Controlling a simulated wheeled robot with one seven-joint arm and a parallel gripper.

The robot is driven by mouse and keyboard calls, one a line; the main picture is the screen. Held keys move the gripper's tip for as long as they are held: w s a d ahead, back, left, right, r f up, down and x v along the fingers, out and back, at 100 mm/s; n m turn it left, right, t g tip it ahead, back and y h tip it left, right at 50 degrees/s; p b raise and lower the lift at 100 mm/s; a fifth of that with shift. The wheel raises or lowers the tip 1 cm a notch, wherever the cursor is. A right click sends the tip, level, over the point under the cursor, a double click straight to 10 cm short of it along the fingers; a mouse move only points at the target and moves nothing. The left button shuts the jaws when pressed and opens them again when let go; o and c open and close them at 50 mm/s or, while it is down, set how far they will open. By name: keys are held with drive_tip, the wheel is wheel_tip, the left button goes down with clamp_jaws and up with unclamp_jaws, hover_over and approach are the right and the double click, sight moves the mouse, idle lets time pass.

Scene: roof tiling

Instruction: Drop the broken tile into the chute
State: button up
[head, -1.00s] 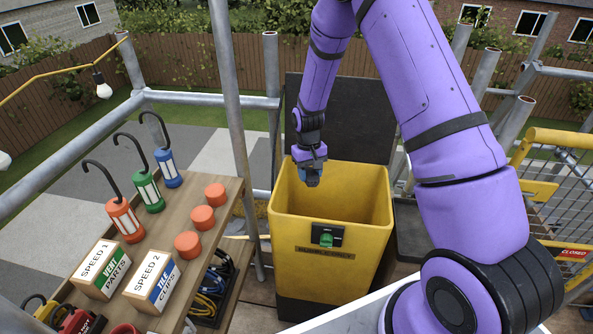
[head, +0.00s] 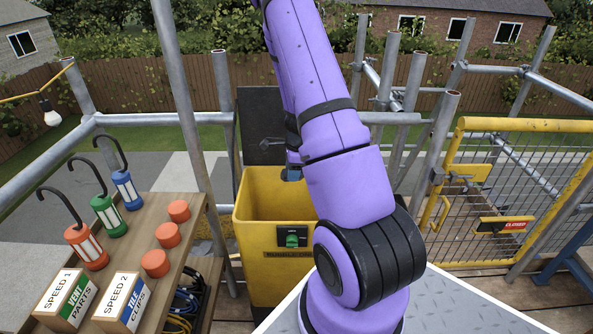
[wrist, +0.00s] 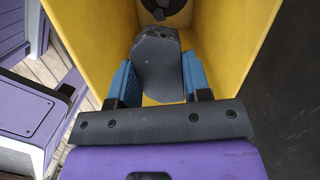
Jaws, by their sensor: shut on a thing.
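The broken tile (wrist: 158,68) is a dark grey slab with an uneven top edge. In the wrist view it is between the two blue fingers of my gripper (wrist: 158,60), which is shut on it. The yellow chute's inner walls (wrist: 220,40) surround the tile in that view, and a dark round thing shows deeper inside. In the head view the yellow chute (head: 258,240) stands open-topped in the middle. A little of my gripper (head: 291,173) shows over its right part, mostly behind my arm; the tile is hidden there.
A wooden bench (head: 190,222) at left holds three hook lamps (head: 107,215), orange discs (head: 167,235) and two labelled boxes (head: 122,300). Scaffold poles stand around. A yellow mesh gate (head: 520,200) with a red sign closes the right side. A dark panel (head: 262,120) rises behind the chute.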

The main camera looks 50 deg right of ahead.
drive_tip(key=shift+s+d+m, duration=0.5)
drive_tip(key=shift+d+m, duration=0.1)
drive_tip(key=shift+d, duration=0.05)
drive_tip(key=shift+f, duration=2.95)
drive_tip(key=o, duration=1.1)
drive_tip(key=r, duration=0.3)
drive_tip(key=s+r, duration=0.1)
drive_tip(key=r, duration=0.3)
drive_tip(key=d+r, duration=0.1)
drive_tip(key=r, duration=0.2)
drive_tip(key=shift+s+d+r, duration=0.1)
drive_tip(key=shift+s+r, duration=0.05)
drive_tip(key=shift+r, duration=0.2)
